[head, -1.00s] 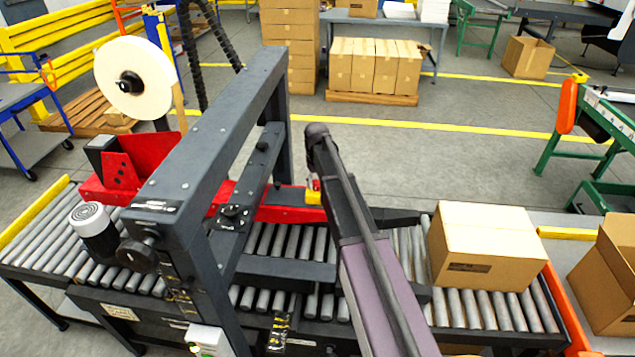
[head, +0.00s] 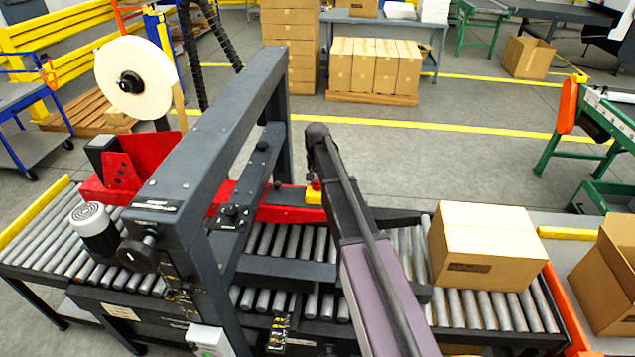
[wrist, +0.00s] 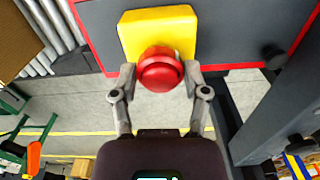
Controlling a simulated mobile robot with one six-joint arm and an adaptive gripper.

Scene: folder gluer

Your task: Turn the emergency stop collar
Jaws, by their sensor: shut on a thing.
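The emergency stop is a red round button with a red collar (wrist: 160,70) on a yellow box (wrist: 158,30), seen in the wrist view at the top middle. My gripper (wrist: 160,78) has one finger on each side of the red collar and is shut on it. In the head view the yellow box (head: 314,192) is a small patch on the red beam, partly behind my arm. My gripper is hidden there behind my arm, and the red button is not clearly visible.
A dark frame (head: 215,150) stands over the roller conveyor (head: 500,308) left of my arm. A closed carton (head: 487,245) sits on the rollers to the right. A tape roll (head: 155,70) is at the upper left. Open floor lies behind the conveyor.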

